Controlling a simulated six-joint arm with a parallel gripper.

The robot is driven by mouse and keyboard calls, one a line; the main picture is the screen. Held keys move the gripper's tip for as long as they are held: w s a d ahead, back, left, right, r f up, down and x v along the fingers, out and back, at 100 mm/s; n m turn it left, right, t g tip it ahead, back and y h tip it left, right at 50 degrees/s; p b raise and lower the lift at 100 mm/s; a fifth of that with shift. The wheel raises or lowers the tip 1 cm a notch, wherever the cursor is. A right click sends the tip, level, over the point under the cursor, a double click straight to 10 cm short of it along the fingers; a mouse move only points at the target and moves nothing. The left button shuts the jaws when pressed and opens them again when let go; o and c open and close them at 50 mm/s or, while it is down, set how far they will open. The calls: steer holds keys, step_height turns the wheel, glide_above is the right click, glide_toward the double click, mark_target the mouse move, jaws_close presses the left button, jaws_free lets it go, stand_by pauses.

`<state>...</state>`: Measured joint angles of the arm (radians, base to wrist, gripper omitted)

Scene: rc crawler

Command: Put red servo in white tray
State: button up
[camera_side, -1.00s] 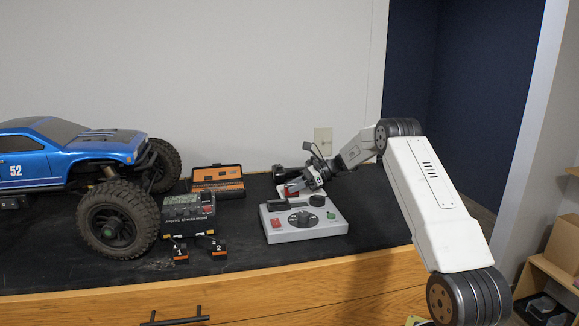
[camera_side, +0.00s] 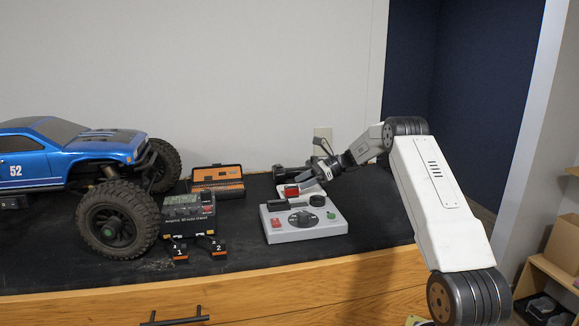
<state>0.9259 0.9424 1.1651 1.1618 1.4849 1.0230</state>
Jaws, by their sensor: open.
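A small red block (camera_side: 291,190), which looks like the red servo, sits behind the grey control box. A small white shape (camera_side: 309,184), which looks like the white tray, shows beside and around it. The red block appears to lie in or on this white tray, but they are too small and partly hidden to be sure. My gripper (camera_side: 325,170) is open, just to the right of and slightly above the red block, and looks apart from it. Its fingertips are dark and hard to make out.
The grey control box (camera_side: 303,234) with knobs stands in front. A black cylindrical thing (camera_side: 285,174) is behind the red block. An open orange-and-black case (camera_side: 217,182), a black charger (camera_side: 188,213), two numbered black-and-orange blocks (camera_side: 181,254) and the blue truck (camera_side: 75,158) are to the left.

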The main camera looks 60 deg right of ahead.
steer(key=v, duration=0.8)
steer(key=shift+s+d+r, duration=0.1)
steer(key=shift+s+d, duration=0.15)
